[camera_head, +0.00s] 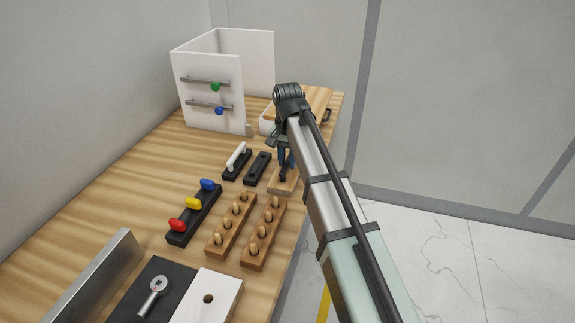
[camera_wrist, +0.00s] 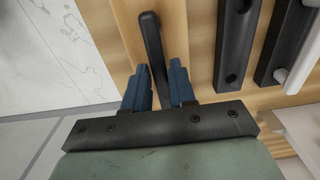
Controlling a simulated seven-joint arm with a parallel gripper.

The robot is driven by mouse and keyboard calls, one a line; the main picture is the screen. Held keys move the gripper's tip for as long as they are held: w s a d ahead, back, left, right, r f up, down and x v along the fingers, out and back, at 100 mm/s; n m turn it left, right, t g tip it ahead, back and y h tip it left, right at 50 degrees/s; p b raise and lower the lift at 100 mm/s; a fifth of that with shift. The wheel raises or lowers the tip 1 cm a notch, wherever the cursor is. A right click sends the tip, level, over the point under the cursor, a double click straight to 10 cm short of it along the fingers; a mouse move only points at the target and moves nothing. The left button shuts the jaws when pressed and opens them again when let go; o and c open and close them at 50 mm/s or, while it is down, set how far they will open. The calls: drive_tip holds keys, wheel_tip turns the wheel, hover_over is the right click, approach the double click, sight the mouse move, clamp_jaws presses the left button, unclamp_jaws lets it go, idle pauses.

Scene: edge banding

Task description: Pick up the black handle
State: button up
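The black handle (camera_wrist: 152,40) is a slim dark bar on a light wooden block (camera_wrist: 175,18). In the wrist view it runs between the two blue fingers of my gripper (camera_wrist: 159,68). A gap shows on each side of the handle, so the fingers are open around it and not closed on it. In the head view my gripper (camera_head: 286,164) is over the wooden block (camera_head: 284,186). Only a small dark end of the handle (camera_head: 282,178) shows there; the fingers and arm hide the rest.
Left of my gripper are an empty black holder (camera_head: 257,168) and a white handle (camera_head: 236,155) on a black base. Nearer are wooden racks with pegs (camera_head: 231,225) and a rack of coloured knobs (camera_head: 193,215). A white cabinet (camera_head: 215,85) stands behind. The table's right edge is close.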

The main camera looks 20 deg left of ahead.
sight(288, 161)
clamp_jaws()
drive_tip(key=shift+r, duration=0.1)
wheel_tip(288, 161, up, 10)
drive_tip(key=shift+r, duration=0.15)
idle(0.6)
